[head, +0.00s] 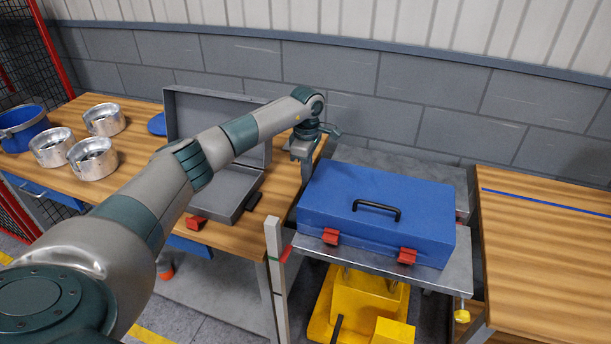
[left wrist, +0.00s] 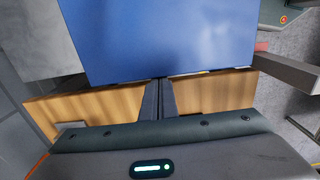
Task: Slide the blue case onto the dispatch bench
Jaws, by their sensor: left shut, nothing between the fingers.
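The blue case (head: 385,205) lies flat and closed on a grey metal platform (head: 400,262), with its black handle and red latches showing. My left gripper (head: 307,172) is at the case's left end, pointing down, shut and empty. In the left wrist view the shut fingers (left wrist: 159,98) point at the edge of the blue case (left wrist: 160,40); I cannot tell whether they touch it. A wooden bench (head: 545,265) with a blue line stands right of the platform; it looks like the dispatch bench. My right gripper is not in view.
A wooden bench (head: 130,118) on the left holds an open grey case (head: 215,185) and several silver metal parts (head: 92,158). A pale post (head: 277,275) stands at the platform's left front. Yellow equipment (head: 360,310) sits under the platform. The right bench top is clear where visible.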

